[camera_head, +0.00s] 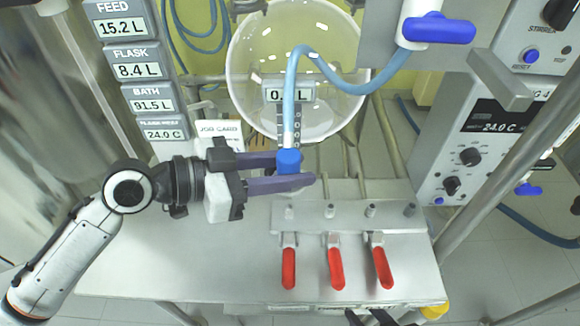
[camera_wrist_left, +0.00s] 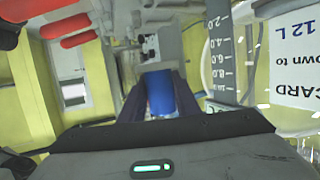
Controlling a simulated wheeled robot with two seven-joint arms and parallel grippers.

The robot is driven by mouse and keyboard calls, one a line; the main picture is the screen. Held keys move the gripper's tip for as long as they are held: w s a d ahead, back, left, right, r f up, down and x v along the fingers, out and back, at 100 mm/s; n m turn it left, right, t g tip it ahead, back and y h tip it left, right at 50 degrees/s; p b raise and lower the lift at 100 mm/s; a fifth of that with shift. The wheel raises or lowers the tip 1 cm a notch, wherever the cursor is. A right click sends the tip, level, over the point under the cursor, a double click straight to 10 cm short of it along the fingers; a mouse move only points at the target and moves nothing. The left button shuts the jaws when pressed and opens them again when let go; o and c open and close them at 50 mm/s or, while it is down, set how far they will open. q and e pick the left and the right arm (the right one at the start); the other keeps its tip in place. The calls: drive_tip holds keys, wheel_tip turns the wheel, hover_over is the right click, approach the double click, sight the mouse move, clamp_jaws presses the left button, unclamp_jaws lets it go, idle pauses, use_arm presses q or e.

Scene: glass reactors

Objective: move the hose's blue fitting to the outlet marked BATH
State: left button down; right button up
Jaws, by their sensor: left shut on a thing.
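My left gripper (camera_head: 285,172) is shut on the blue fitting (camera_head: 288,160) at the lower end of the pale blue hose (camera_head: 291,95). The fitting points down over the leftmost part of the metal outlet block (camera_head: 350,243); I cannot tell whether it touches an outlet. In the left wrist view the blue fitting (camera_wrist_left: 160,92) sits between the two fingers. Several small grey outlet stubs (camera_head: 370,210) stand in a row on the block. No outlet label BATH is readable. A dark shape at the bottom edge may be part of my right gripper (camera_head: 370,318).
Three red valve levers (camera_head: 336,268) stick out in front of the block. A round glass vessel (camera_head: 250,70) stands behind the fitting. The hose curves up to a blue-handled valve (camera_head: 438,29). A control box (camera_head: 480,130) stands right; a readout panel (camera_head: 130,70) hangs left.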

use_arm(q)
drive_tip(key=shift+r+p, duration=1)
drive_tip(key=shift+r, duration=0.5)
